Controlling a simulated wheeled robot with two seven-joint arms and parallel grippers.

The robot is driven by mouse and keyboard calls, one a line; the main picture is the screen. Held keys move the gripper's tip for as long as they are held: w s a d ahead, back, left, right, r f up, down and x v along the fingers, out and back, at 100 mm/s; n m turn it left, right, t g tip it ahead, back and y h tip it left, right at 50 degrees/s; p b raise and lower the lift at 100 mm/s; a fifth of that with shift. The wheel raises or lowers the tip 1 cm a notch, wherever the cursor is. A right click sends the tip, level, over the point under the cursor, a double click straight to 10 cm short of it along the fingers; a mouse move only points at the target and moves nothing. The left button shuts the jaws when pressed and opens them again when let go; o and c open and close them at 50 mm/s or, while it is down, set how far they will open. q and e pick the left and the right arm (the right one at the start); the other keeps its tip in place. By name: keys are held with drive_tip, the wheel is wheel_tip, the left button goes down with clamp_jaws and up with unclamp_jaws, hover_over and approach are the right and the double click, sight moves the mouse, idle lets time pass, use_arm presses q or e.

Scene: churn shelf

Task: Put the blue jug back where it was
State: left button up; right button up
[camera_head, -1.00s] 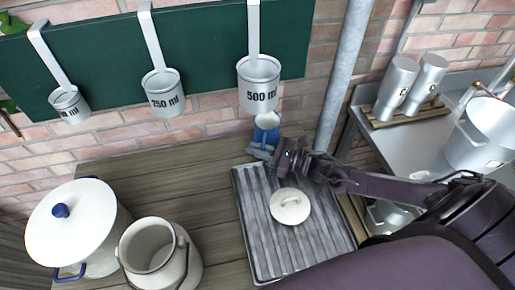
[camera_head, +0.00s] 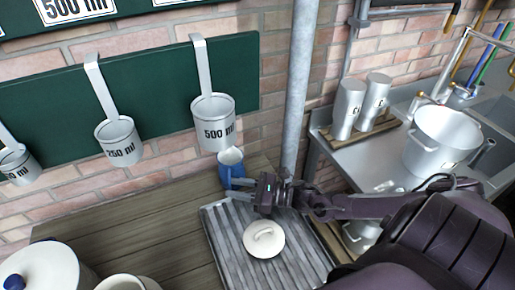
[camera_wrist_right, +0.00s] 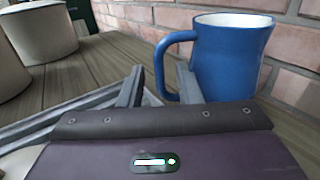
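The blue jug (camera_head: 229,172) with a pale inside stands upright at the back of the wooden worktop (camera_head: 140,235), close to the brick wall. In the right wrist view the jug (camera_wrist_right: 235,60) fills the upper right, its handle pointing left. My right gripper (camera_head: 238,189) is at the jug's near side. Its two grey fingers (camera_wrist_right: 160,85) are apart, with the handle's lower part between them and a visible gap to the left finger. The jug's base is hidden behind the gripper in the wrist view. My left gripper is out of view.
A ribbed metal tray (camera_head: 222,245) with a white lid (camera_head: 264,239) lies below my right arm. A 500 ml measure (camera_head: 213,125) hangs above the jug. A grey pipe (camera_head: 299,90) rises just right of it. White pots stand at lower left.

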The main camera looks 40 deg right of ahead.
drive_tip(key=v, duration=0.8)
